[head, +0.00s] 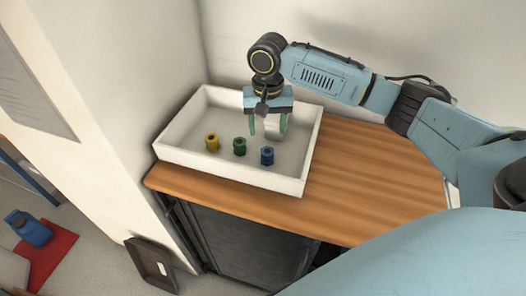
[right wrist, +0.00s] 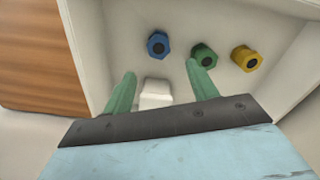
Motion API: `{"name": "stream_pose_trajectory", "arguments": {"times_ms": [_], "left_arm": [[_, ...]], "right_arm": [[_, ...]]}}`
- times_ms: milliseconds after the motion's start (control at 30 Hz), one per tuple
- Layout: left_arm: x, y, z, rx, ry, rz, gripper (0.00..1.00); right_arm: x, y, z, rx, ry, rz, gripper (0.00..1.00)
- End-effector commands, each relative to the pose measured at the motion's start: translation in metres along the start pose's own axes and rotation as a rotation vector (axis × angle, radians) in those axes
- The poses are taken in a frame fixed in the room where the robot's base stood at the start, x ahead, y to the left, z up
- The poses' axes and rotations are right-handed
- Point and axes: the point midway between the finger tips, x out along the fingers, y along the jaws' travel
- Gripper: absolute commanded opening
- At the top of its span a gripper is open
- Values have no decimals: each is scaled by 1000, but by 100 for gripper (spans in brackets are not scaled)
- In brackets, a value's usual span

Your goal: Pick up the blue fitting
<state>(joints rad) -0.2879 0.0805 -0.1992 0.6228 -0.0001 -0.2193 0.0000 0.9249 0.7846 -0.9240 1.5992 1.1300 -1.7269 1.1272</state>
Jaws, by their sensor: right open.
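The blue fitting (head: 267,155) stands in the white tray, on the right of a row with a green fitting (head: 239,147) and a yellow fitting (head: 211,142). In the right wrist view the blue fitting (right wrist: 158,44) is beyond the fingertips, the green fitting (right wrist: 204,56) is close to one finger's tip, and the yellow fitting (right wrist: 246,58) is farther right. My right gripper (head: 267,128) is over the tray, open, pointing down behind the row. Its green fingers show in the right wrist view (right wrist: 160,82), with no fitting between them. My left gripper is not seen.
The white tray (head: 224,174) has raised walls and sits on a wooden worktop (head: 365,185), clear to the right. A white block-like object (right wrist: 156,94) shows between the fingers in the right wrist view. Walls stand behind and left.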

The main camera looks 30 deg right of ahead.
Motion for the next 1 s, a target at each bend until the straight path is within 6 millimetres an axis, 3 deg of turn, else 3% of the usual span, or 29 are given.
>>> {"name": "stream_pose_trajectory", "arguments": {"times_ms": [100,233,433,600,767,1000], "left_arm": [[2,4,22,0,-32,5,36],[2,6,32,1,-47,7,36],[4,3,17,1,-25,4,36],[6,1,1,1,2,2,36],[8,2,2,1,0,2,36],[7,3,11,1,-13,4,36]], "right_arm": [[25,0,1,-1,-2,0,58],[41,-1,1,-1,-1,0,58],[54,-1,2,-1,0,1,58],[81,-1,7,-2,-2,1,58],[96,-2,6,-1,1,-1,58],[98,-2,6,-2,2,-1,58]]}}
